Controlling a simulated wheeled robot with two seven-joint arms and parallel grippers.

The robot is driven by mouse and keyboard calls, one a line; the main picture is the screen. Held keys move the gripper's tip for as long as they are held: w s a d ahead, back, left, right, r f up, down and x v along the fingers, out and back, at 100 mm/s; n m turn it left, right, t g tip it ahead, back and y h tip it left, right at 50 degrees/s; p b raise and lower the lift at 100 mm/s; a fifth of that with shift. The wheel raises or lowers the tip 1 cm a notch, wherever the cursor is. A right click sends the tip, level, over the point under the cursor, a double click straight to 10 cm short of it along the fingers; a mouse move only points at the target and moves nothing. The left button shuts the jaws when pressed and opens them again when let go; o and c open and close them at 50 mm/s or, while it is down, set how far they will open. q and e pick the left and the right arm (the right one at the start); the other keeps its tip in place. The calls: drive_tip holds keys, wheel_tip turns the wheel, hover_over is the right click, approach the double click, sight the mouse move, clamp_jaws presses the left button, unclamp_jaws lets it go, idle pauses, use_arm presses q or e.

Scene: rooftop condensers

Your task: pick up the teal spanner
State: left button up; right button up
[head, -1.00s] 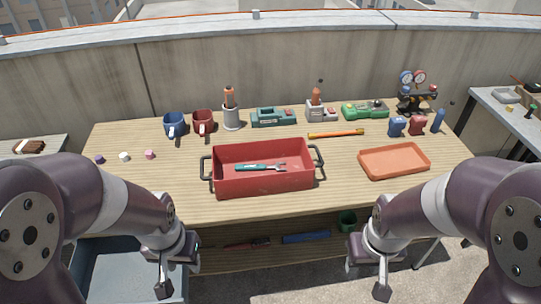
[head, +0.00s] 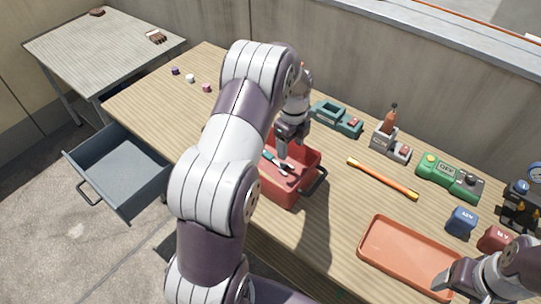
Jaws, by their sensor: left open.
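The teal spanner (head: 269,157) lies in the red toolbox (head: 296,192), its silver open end toward the right. My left arm crosses the middle of the head view and hides the left part of the toolbox. My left gripper (head: 285,148) points down over the toolbox, open and empty, with its fingertips close to the spanner. I cannot tell whether they touch it. My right gripper (head: 452,283) is at the lower right, by the orange tray; its jaws do not show clearly.
The orange tray (head: 408,259) lies empty at the right front. An orange-yellow bar (head: 382,178) lies behind it. A teal device (head: 338,119), a grey charger (head: 390,143) and a green device (head: 449,176) line the back. An open grey drawer (head: 118,170) juts out at left.

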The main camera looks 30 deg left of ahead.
sight(289, 170)
use_arm(q)
drive_tip(key=f, duration=0.7)
drive_tip(key=f+p, duration=0.1)
drive_tip(key=f, duration=0.3)
drive_tip(key=shift+w+a, duration=0.25)
drive_tip(key=shift+w, duration=0.05)
clamp_jaws()
